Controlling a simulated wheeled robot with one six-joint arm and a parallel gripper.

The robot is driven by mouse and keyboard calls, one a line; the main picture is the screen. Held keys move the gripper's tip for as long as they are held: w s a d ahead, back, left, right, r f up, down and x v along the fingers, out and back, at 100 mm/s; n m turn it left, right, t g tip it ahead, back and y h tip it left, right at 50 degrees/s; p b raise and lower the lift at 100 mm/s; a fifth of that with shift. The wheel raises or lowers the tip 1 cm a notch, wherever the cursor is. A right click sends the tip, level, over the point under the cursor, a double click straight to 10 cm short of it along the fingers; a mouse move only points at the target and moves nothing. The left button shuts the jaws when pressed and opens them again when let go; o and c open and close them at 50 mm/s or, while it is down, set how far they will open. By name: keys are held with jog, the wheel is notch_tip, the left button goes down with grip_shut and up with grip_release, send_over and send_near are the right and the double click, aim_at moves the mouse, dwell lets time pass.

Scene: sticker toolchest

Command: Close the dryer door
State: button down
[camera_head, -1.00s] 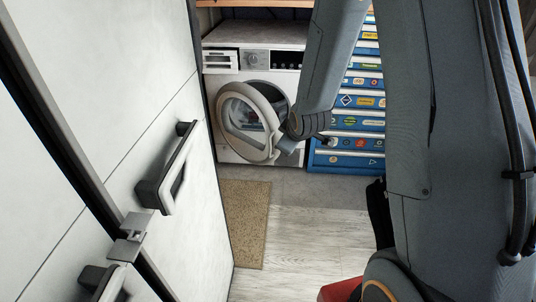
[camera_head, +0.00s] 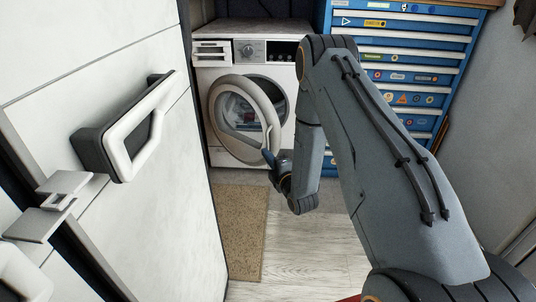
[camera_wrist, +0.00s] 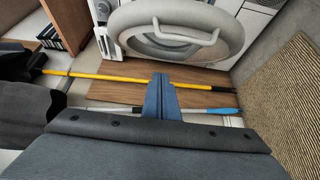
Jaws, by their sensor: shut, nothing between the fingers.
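The white dryer (camera_head: 205,77) stands against the back wall. Its round door (camera_head: 214,112), with a pale grey rim and clear window, stands open, swung out to the left of the dark drum opening. My gripper (camera_head: 268,156) is at the lower right edge of the door in the head view; whether it touches cannot be told. In the wrist view the blue fingers (camera_wrist: 160,82) are shut together with nothing between them. The door rim (camera_wrist: 165,14) shows just beyond the fingertips there, apparently with a gap.
A blue tool chest (camera_head: 400,60) with stickers stands right of the dryer. A white cabinet with a handle (camera_head: 130,130) fills the left. A brown mat (camera_head: 240,230) lies on the floor. A yellow pole (camera_wrist: 95,76) and a blue-ended pole (camera_wrist: 224,111) show in the wrist view.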

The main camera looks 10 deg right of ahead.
jog(key=w+d+b, duration=0.2)
jog(key=w, duration=0.7)
jog(key=shift+w, duration=0.4)
jog(key=shift+w+b, duration=0.1)
jog(key=shift+b, duration=0.2)
